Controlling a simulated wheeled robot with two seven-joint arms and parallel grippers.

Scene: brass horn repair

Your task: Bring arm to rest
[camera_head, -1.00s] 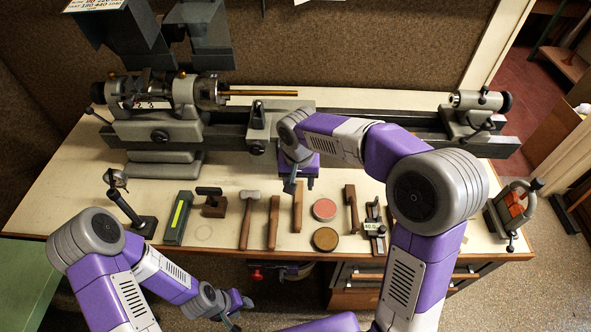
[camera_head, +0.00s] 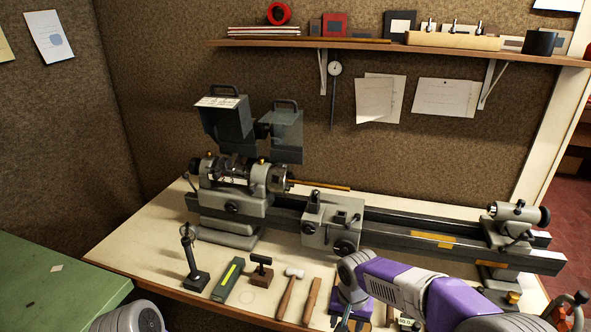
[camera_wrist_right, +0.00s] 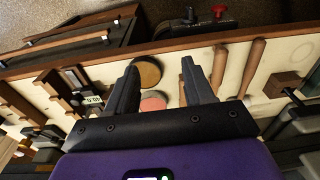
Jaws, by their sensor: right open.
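My right arm reaches in from the lower right of the head view, in front of the lathe (camera_head: 345,225). Its gripper (camera_head: 345,318) is over the front part of the bench, partly cut off by the lower edge. In the right wrist view the gripper (camera_wrist_right: 160,68) is open, with nothing between its two dark fingers. A brown round tin (camera_wrist_right: 149,72) and a pink round tin (camera_wrist_right: 153,103) lie on the bench below, between the fingers in the picture. My left gripper is out of view; only a grey joint of that arm shows at the lower left.
A hammer (camera_head: 290,290), a wooden-handled tool (camera_head: 312,300), a green-striped case (camera_head: 228,280) and a dial stand (camera_head: 192,262) lie or stand along the bench front. A shelf (camera_head: 300,42) runs above. A green table (camera_head: 50,290) is at left.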

